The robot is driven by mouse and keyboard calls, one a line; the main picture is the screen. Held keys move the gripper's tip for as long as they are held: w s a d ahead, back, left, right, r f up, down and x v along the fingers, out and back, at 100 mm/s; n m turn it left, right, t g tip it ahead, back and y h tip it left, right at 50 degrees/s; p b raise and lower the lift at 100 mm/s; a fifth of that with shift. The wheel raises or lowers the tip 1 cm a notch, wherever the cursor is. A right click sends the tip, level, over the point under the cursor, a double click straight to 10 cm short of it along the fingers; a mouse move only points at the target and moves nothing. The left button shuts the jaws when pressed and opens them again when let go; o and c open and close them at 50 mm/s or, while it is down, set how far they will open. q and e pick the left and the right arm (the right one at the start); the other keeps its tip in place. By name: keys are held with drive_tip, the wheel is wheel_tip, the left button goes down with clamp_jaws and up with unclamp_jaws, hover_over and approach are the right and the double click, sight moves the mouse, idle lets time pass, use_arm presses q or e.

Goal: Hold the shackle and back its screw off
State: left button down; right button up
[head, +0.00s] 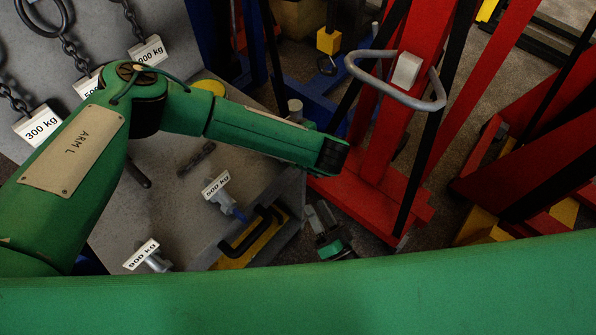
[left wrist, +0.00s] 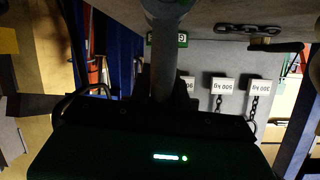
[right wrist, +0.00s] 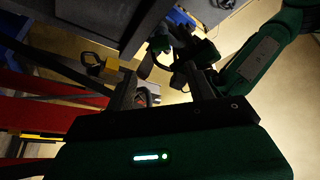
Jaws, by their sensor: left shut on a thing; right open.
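My left gripper (left wrist: 163,82) is shut on a grey metal piece (left wrist: 166,48), taken to be the shackle. Only its rounded, collared body shows in the left wrist view. Its bow and screw cannot be made out. In the head view my left forearm covers it. My right gripper (head: 321,217) is open below the end of my left arm, just off the bench's corner. In the right wrist view its two fingers (right wrist: 162,84) stand apart with nothing held between them. The dark end of my left arm shows just beyond them.
The grey bench (head: 180,215) carries fittings tagged 500 kg (head: 216,185) and 900 kg (head: 141,254), and a yellow block with black handles (head: 255,238). Tagged chains (head: 72,50) hang at the upper left. A red jack frame (head: 400,130) with a grey loop handle (head: 358,68) stands right.

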sight(298, 168)
use_arm(q)
drive_tip(key=shift+f, duration=0.15)
use_arm(e)
drive_tip(key=x, duration=1.1)
drive_tip(key=shift+w, duration=0.25)
drive_tip(key=shift+a, duration=0.1)
drive_tip(key=c, duration=1)
drive_tip(key=shift+n, duration=0.5)
drive_tip(key=n+y, duration=0.2)
drive_tip(key=n, duration=0.2)
drive_tip(key=n+g+y, duration=0.1)
drive_tip(key=n+y, duration=0.1)
drive_tip(key=n, duration=0.2)
drive_tip(key=n+g+y, duration=0.1)
drive_tip(key=n, duration=0.3)
drive_tip(key=shift+w+d+f+y, duration=0.2)
drive_tip(key=shift+w+d+y, duration=0.1)
drive_tip(key=shift+d+y, duration=0.1)
drive_tip(key=shift+n, duration=0.3)
